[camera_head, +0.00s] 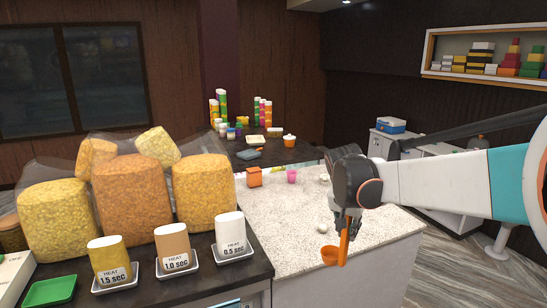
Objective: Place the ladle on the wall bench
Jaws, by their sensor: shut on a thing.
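My gripper (347,228) is shut on an orange ladle (343,247) at the right part of the speckled white counter (290,228). The ladle's handle runs down from the fingers and its bowl (329,256) hangs at the lower left, near the counter's front edge. I cannot tell whether the bowl touches the counter. A dark bench (295,154) stands at the back by the wall, with stacked boxes and jars on it. White cabinets (440,150) stand along the right wall. I cannot tell which of these is the wall bench.
Large bags of yellow snacks (135,193) and several labelled cups (172,247) crowd the dark counter at left. An orange box (254,177), a pink cup (292,176) and a white ball (322,228) are on the white counter. A blue cooler (391,125) sits on the cabinets.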

